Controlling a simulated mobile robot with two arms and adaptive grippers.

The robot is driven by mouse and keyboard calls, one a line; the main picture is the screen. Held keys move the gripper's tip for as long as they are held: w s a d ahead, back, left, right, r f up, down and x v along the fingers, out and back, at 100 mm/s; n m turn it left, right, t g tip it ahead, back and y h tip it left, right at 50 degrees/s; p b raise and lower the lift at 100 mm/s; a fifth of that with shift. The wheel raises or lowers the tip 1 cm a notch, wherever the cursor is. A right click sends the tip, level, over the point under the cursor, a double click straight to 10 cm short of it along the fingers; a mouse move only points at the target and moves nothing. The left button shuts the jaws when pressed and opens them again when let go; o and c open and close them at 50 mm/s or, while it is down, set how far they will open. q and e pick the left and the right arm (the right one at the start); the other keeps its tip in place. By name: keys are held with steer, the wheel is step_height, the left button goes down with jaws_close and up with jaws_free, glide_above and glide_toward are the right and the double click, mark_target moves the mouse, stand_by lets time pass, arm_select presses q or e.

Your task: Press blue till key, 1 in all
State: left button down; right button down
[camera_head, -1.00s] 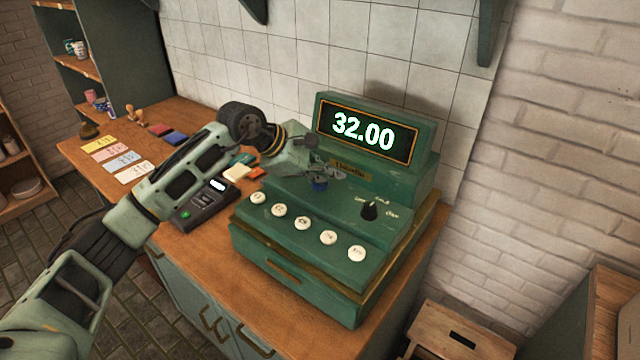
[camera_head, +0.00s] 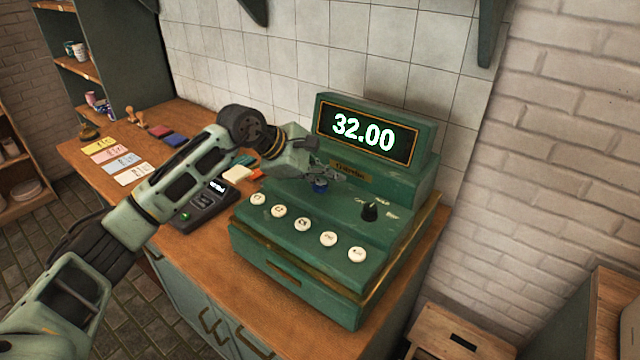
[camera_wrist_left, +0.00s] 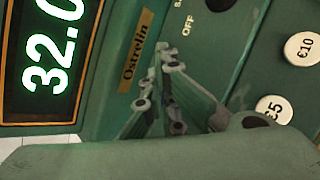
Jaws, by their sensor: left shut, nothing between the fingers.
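The green till (camera_head: 345,285) stands on the wooden counter, its display (camera_head: 365,134) reading 32.00. Its blue key (camera_head: 320,186) is on the upper step, left of the black knob (camera_head: 370,210). My left gripper (camera_head: 340,176) is shut and empty, just above and behind the blue key in the head view. I cannot tell whether it touches the key. In the left wrist view its closed fingers (camera_wrist_left: 172,62) are over the till near the name plate (camera_wrist_left: 140,52); the blue key does not show there. My right gripper is not in view.
A row of white round keys (camera_head: 303,224) runs along the till's front step. A card reader (camera_head: 205,203) stands left of the till, under my left arm. Coloured price cards (camera_head: 123,162) lie further left. A tiled wall (camera_head: 280,65) is behind.

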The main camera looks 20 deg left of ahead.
mark_target(325, 189)
arm_select(q)
steer(key=shift+r, duration=0.8)
steer(key=shift+r+p, duration=0.1)
steer(key=shift+p, duration=0.2)
step_height(325, 189, up, 5)
steer(key=shift+f+p, duration=0.1)
steer(key=shift+p, duration=1)
steer(key=shift+a+f, duration=0.1)
